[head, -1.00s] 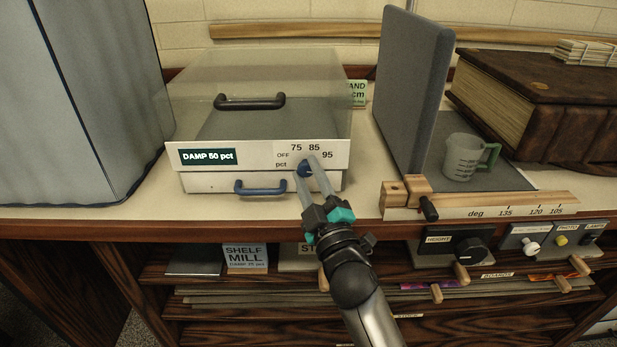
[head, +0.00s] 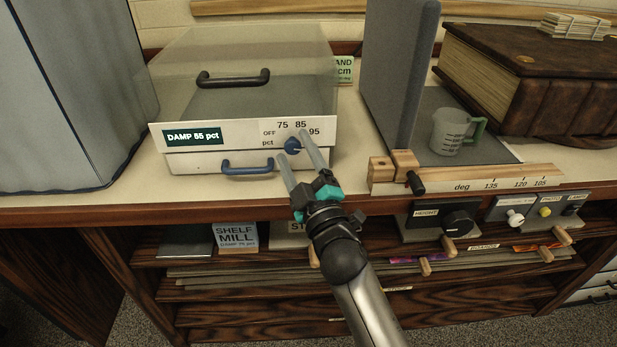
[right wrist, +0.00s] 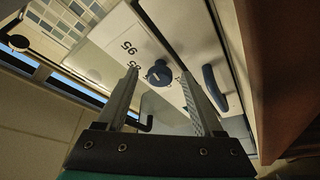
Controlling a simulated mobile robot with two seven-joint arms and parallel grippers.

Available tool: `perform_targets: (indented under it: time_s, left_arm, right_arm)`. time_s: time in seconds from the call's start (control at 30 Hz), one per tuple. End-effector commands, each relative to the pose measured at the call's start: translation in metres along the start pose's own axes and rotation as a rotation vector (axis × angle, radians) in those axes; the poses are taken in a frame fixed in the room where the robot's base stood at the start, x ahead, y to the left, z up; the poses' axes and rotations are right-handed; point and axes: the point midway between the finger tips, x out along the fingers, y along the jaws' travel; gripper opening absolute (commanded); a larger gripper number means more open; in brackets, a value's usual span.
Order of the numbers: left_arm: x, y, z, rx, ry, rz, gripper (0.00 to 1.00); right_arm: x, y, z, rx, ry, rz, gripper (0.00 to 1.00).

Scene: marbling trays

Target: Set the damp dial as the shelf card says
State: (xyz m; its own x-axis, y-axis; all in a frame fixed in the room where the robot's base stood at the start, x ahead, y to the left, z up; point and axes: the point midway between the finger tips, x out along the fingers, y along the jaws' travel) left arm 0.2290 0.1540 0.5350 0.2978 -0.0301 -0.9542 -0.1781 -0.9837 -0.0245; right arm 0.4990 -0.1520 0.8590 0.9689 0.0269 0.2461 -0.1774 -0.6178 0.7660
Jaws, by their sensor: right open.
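The damp box's blue dial knob (head: 292,147) is on the white front panel, beside a scale marked OFF, 75, 85 and 95. The readout (head: 192,135) says DAMP 55 pct. The shelf card (head: 236,236) below reads SHELF MILL, with a small line that looks like DAMP 75 pct. My right gripper (head: 292,146) is open, its fingertips on either side of the knob. In the right wrist view the knob (right wrist: 159,74) shows between the fingers, with a gap on both sides. The knob's exact pointing is too small to tell. My left gripper is not in view.
The box has a clear lid with a dark handle (head: 233,78) and a blue drawer handle (head: 247,167) left of my fingers. A wooden rail (head: 465,179), a grey upright board (head: 398,75) and a measuring cup (head: 450,132) stand to the right. Control knobs sit below the counter edge.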

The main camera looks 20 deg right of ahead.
Motion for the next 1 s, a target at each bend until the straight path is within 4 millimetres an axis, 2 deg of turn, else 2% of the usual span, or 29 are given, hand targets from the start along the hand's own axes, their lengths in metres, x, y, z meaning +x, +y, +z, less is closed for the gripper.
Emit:
perform_targets:
  time_s: [0.17,0.47,0.8,1.0]
  left_arm:
    - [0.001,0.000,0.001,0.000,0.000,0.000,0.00]
    - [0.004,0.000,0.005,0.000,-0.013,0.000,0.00]
    - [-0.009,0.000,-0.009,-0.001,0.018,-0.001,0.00]
    - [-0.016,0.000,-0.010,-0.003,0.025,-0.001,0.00]
  right_arm:
    - [-0.021,-0.001,0.001,0.001,-0.003,-0.002,0.69]
    - [-0.070,-0.001,0.001,0.002,-0.004,-0.002,0.69]
    - [-0.122,-0.001,0.001,0.001,-0.004,-0.002,0.69]
    - [-0.142,-0.001,0.001,0.001,-0.003,-0.001,0.69]
